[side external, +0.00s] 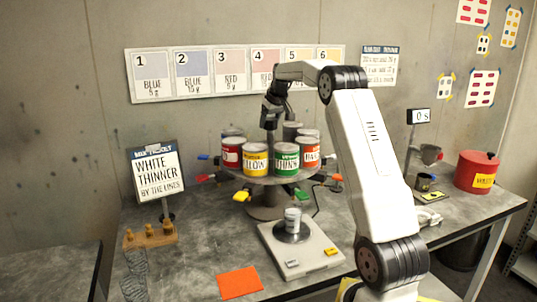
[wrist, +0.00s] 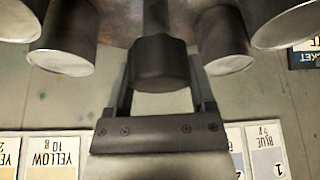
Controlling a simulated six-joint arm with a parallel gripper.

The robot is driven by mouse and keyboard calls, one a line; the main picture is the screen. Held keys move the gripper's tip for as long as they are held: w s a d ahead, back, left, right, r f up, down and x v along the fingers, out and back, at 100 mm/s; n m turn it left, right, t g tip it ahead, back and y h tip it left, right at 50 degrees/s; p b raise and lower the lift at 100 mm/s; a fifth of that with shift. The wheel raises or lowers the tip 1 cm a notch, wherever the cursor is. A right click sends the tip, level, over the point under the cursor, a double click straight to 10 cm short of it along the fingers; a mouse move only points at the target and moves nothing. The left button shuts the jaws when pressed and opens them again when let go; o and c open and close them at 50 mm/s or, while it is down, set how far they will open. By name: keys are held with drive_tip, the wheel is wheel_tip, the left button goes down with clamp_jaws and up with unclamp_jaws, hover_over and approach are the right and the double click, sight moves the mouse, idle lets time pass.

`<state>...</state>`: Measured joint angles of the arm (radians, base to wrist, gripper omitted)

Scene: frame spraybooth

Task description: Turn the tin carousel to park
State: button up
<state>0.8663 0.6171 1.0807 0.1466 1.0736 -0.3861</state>
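The tin carousel (side external: 263,181) is a round grey turntable on a pedestal, with several labelled tins on top and coloured tabs around its rim. Its red-labelled tin (side external: 232,153), yellow tin (side external: 255,159) and green tin (side external: 286,160) face the side camera. A central post (side external: 270,142) rises from it. My gripper (side external: 271,112) is at the post's top. In the wrist view, a dark knob (wrist: 160,62) sits between the two fingers of my gripper (wrist: 160,75), with no clear gap at its sides. Whether they press on it is unclear. A park mark is not legible.
A scale (side external: 302,253) with a small tin (side external: 292,220) stands in front of the carousel. A sign (side external: 158,175) and a wooden block with pegs (side external: 150,236) are at left. An orange card (side external: 240,282) lies in front. A red pot (side external: 476,172) stands at right.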

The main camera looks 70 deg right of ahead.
clamp_jaws()
drive_tip(key=shift+m, duration=0.6)
drive_tip(key=m+g+h, duration=0.1)
drive_tip(key=m, duration=0.2)
drive_tip(key=m+g, duration=0.1)
drive_tip(key=m, duration=0.2)
drive_tip(key=m+g+h, duration=0.1)
drive_tip(key=m, duration=0.3)
drive_tip(key=shift+s+g, duration=0.1)
drive_tip(key=shift+g, duration=0.2)
drive_tip(key=m+g, duration=0.2)
drive_tip(key=m, duration=0.3)
drive_tip(key=shift+s+m+g+y, duration=0.1)
drive_tip(key=shift+m+g+y, duration=0.25)
drive_tip(key=shift+m, duration=0.85)
drive_tip(key=shift+m+g+y, duration=0.15)
drive_tip(key=shift+m+g, duration=0.3)
drive_tip(key=shift+m, duration=1.25)
